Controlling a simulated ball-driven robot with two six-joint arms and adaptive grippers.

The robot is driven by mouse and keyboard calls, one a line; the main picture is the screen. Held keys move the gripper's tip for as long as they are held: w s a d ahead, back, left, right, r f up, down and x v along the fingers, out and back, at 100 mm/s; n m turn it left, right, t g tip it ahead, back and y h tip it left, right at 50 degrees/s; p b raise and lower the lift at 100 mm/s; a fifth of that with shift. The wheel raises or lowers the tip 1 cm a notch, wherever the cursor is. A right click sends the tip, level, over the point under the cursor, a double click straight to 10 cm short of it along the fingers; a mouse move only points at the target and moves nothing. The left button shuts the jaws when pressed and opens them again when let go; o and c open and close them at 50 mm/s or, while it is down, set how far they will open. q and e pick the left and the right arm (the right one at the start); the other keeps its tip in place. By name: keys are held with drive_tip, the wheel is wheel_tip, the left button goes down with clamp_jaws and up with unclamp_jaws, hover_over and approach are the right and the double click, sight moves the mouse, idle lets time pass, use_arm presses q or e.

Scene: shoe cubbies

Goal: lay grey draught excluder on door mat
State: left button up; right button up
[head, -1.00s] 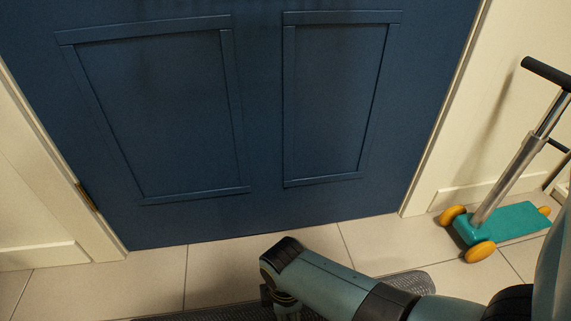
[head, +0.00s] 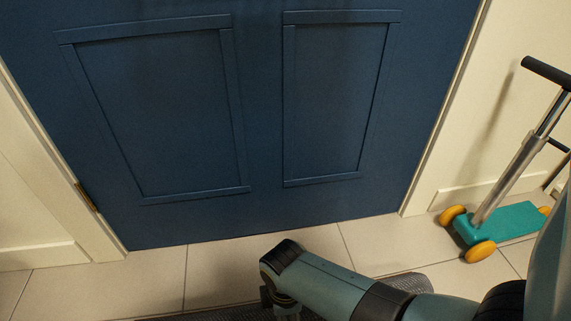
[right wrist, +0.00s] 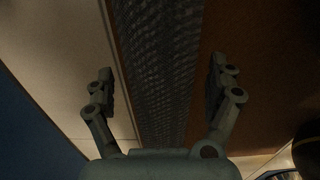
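The grey draught excluder (head: 412,282) is a long, dark, textured roll along the bottom edge of the head view, partly behind my right arm. In the right wrist view the draught excluder (right wrist: 158,60) runs between the fingers of my right gripper (right wrist: 161,86). My left gripper is not in view.
A blue panelled door (head: 265,110) stands ahead, above pale floor tiles (head: 225,272). A teal scooter (head: 505,223) with yellow wheels stands at the right by the wall. The tiles between door and arm are clear.

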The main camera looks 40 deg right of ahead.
drive_tip(key=shift+r, duration=0.1)
wheel_tip(320, 180, up, 12)
idle(0.6)
drive_tip(key=shift+s, duration=0.1)
